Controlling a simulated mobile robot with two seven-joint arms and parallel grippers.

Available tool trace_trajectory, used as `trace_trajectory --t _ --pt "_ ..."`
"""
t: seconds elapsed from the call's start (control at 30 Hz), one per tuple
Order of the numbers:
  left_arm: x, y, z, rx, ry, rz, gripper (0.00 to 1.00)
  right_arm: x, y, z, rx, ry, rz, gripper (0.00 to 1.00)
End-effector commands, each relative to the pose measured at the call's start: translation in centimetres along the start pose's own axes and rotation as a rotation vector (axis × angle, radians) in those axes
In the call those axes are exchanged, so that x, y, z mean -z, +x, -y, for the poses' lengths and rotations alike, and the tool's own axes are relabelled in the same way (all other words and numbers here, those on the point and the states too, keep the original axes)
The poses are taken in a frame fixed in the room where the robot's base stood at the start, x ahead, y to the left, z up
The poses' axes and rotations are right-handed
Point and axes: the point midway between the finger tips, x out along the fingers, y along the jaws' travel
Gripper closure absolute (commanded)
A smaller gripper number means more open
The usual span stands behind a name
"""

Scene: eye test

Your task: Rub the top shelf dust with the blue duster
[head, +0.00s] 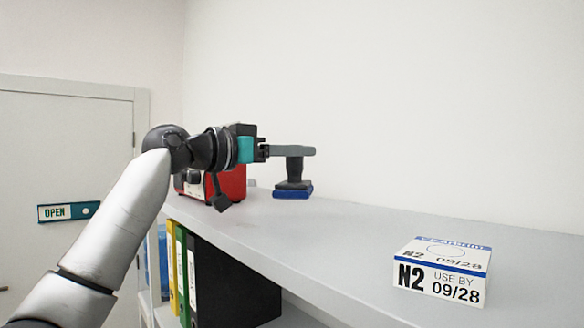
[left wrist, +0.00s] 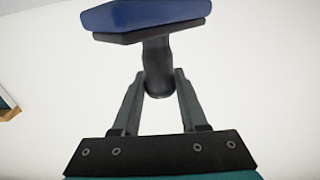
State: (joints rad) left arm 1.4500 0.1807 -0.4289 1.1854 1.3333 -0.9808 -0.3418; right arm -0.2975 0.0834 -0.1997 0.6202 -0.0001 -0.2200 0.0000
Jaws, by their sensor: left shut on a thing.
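The blue duster has a blue pad (head: 293,193) under a dark upright handle (head: 294,168). My left gripper (head: 305,151) is shut on the top of the handle, with the pad hanging below. In the left wrist view the two fingers (left wrist: 160,80) close on the handle from both sides, and the blue pad (left wrist: 140,14) is at the top. The pad is over the back part of the grey top shelf (head: 350,225); I cannot tell whether it touches. I make out no dust on the shelf. My right gripper is not in view.
A red item (head: 235,185) with dark parts stands on the shelf behind my left wrist. A white box (head: 443,270) marked "N2 USE BY 09/28" stands at the front right. The shelf between is clear. Binders (head: 190,270) stand below; a door (head: 65,150) with an OPEN sign is left.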

Motion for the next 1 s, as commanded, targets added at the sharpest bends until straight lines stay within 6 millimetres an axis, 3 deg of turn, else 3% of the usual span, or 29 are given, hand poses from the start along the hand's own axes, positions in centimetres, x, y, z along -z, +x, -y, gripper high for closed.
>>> trace_trajectory --t 0.17,0.53,0.8,1.0 --pt "1.4 0.0 0.0 0.000 0.000 0.000 1.00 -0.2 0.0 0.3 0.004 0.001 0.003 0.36" --pt "1.6 -0.1 0.1 0.001 -0.002 0.001 1.00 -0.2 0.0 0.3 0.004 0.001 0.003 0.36" --pt "3.9 0.0 0.1 0.001 -0.002 0.000 1.00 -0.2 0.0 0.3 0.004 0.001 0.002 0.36" --pt "4.5 -0.1 0.1 0.001 -0.003 0.002 1.00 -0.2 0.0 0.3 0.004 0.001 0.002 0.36"
